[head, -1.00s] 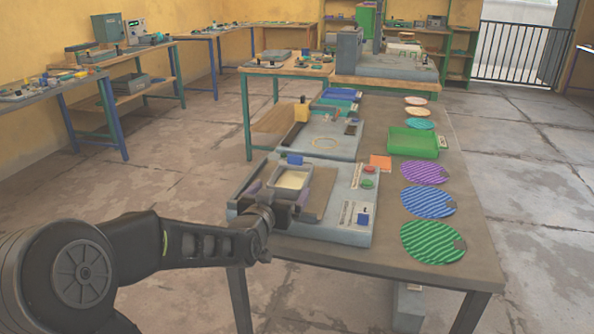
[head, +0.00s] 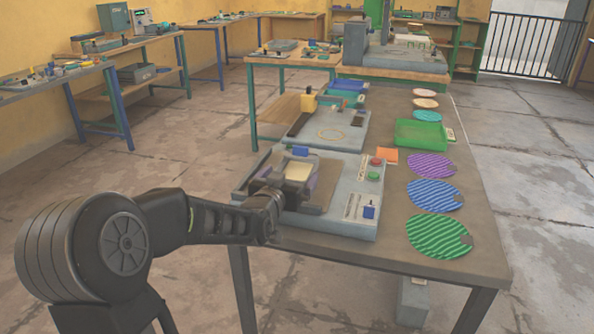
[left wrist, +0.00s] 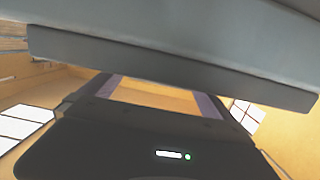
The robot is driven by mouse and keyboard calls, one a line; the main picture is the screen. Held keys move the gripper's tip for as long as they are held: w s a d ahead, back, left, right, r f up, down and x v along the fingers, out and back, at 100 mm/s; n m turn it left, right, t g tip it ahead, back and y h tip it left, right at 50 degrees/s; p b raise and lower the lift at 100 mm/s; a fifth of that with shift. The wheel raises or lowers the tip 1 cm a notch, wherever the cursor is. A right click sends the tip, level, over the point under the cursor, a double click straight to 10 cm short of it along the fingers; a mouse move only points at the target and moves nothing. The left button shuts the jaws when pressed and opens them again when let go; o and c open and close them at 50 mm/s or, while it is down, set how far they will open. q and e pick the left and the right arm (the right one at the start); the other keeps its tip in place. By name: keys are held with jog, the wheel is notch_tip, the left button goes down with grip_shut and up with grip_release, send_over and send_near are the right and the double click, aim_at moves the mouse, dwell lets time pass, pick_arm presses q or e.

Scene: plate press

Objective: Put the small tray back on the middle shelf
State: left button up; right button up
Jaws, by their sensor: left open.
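A small green tray (head: 421,135) lies on the long table, right of the machines, with a white label beside it. A small grey tray-like frame with a pale inside (head: 298,173) sits on the nearest grey press (head: 340,222). Which of the two the task names, I cannot tell. My left gripper (head: 290,182) is open at the front of that frame, with purple finger pads; contact is unclear. In the left wrist view, the purple pads (left wrist: 209,106) stand apart behind a grey slab (left wrist: 170,62) that crosses close to the camera. My right gripper is out of view.
Striped discs in purple (head: 432,166), blue (head: 435,196) and green (head: 438,236) lie along the table's right side. A second grey machine (head: 335,132) stands behind the nearest press. A green shelf unit (head: 466,58) stands at the back wall. Floor is clear to the right.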

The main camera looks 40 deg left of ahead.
aim_at(295, 178)
pick_arm(q)
jog(key=shift+w, duration=0.1)
jog(key=x, duration=0.5)
jog(key=shift+a+f, duration=0.15)
jog(key=shift+a, duration=0.05)
jog(key=shift+c, duration=0.4)
jog(key=c, duration=1.7)
jog(key=shift+o, duration=0.2)
notch_tip(295, 178, up, 10)
jog(key=p, duration=0.1)
